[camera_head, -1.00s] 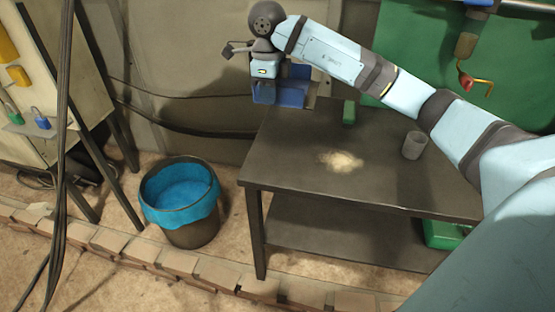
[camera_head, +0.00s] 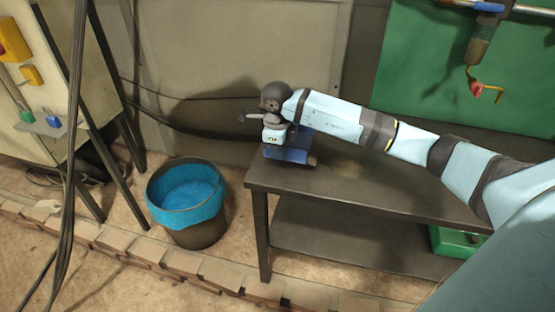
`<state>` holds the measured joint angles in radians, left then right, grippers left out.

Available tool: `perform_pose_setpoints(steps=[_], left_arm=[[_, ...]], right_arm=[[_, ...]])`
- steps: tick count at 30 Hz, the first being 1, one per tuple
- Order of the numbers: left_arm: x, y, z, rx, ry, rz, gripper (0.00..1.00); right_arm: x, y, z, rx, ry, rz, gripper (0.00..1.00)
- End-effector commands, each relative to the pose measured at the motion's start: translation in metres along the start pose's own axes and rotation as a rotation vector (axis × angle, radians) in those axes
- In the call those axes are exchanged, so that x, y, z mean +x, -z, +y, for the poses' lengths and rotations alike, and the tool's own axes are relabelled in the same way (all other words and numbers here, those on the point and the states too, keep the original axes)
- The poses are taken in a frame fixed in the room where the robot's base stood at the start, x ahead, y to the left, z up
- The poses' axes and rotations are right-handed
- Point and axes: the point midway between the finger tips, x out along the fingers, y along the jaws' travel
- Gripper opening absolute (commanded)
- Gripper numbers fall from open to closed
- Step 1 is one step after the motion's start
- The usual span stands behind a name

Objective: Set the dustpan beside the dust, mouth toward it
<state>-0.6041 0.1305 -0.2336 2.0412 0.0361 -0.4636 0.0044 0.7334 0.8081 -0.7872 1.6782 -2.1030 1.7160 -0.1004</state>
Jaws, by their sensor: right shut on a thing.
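The blue dustpan (camera_head: 292,153) is at the left end of the dark table (camera_head: 330,190), on its top or just above it; I cannot tell whether it touches. My right gripper (camera_head: 275,140) is shut on it, and its fingertips are mostly hidden. The dust (camera_head: 347,167) shows only as a faint pale patch to the right of the dustpan, apart from it, partly covered by my right arm. Which way the dustpan's mouth faces is hard to tell. My left gripper is not in view.
A bin with a blue liner (camera_head: 188,195) stands on the floor left of the table. A green object (camera_head: 452,240) lies on the lower shelf. A green board (camera_head: 425,60) with a hanging tool (camera_head: 478,50) is behind. The table's front strip is clear.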

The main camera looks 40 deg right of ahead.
Motion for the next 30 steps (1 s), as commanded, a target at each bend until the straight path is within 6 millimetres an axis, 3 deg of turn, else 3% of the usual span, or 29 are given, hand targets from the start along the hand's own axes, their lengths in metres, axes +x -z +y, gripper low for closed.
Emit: perform_pose_setpoints(steps=[6,18,21,22,30], left_arm=[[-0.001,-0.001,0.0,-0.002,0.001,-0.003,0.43],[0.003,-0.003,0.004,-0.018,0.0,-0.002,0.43],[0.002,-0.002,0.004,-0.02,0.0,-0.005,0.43],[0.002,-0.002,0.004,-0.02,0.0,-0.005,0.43],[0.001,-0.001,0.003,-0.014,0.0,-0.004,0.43]], right_arm=[[0.032,0.0,0.001,0.001,-0.002,0.002,0.0],[0.04,0.0,0.0,0.0,0.0,0.001,0.0],[0.038,0.0,0.0,0.0,-0.001,0.001,0.27],[0.038,0.0,0.0,0.0,-0.001,0.001,0.32],[0.037,0.0,0.0,0.0,-0.001,0.001,0.32]])
